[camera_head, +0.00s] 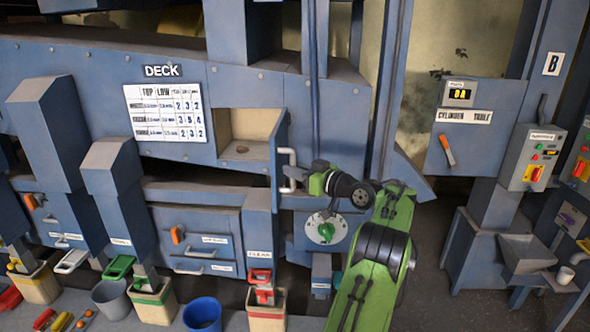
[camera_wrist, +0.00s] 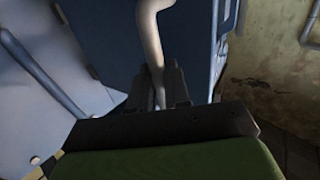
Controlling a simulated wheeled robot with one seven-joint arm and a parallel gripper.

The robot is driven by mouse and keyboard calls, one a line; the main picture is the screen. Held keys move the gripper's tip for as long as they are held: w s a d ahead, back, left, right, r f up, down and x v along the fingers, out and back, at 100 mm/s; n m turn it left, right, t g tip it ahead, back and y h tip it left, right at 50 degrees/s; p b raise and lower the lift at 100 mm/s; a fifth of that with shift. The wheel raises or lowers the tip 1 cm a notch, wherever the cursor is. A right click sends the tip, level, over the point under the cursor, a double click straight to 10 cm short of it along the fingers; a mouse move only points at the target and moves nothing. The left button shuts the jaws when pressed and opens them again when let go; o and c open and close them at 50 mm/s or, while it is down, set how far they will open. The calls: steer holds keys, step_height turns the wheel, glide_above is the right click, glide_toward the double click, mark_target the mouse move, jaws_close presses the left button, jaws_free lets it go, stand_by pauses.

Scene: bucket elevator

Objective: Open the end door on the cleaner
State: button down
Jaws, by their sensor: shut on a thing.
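The end door (camera_head: 279,150) of the blue cleaner (camera_head: 190,130) stands swung out at the right of a square opening (camera_head: 246,134) in the machine's face. A pale bar handle (camera_head: 287,155) is on the door. My gripper (camera_head: 296,178) is at the lower part of this handle, at the end of my green arm. In the wrist view the pale handle (camera_wrist: 151,40) runs down between my two dark fingers (camera_wrist: 160,88), which are shut on it. The blue door panel (camera_wrist: 185,40) is behind it. The fingertips are small and partly hidden in the head view.
A dial panel (camera_head: 326,231) is below my gripper. Buckets, including a blue one (camera_head: 202,314), stand along the front at lower left. A control box (camera_head: 537,158) and a cylinder table panel (camera_head: 468,130) are at right. Dark floor (camera_head: 433,250) lies clear right of my arm.

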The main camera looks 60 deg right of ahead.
steer(key=shift+r, duration=0.4)
steer(key=c, duration=1.4)
jaws_free()
steer(key=shift+w+d, duration=0.1)
steer(key=shift+o, duration=1.1)
steer(key=shift+w+d+f, duration=0.15)
steer(key=shift+d+f, duration=0.1)
steer(key=shift+f, duration=0.05)
steer(key=shift+a, duration=0.1)
steer(key=shift+f, duration=0.1)
steer(key=s+a+b, duration=0.2)
steer(key=s+b, duration=0.1)
steer(key=s, duration=1.2)
steer(key=shift+s+a, duration=0.3)
steer(key=shift+s, duration=0.1)
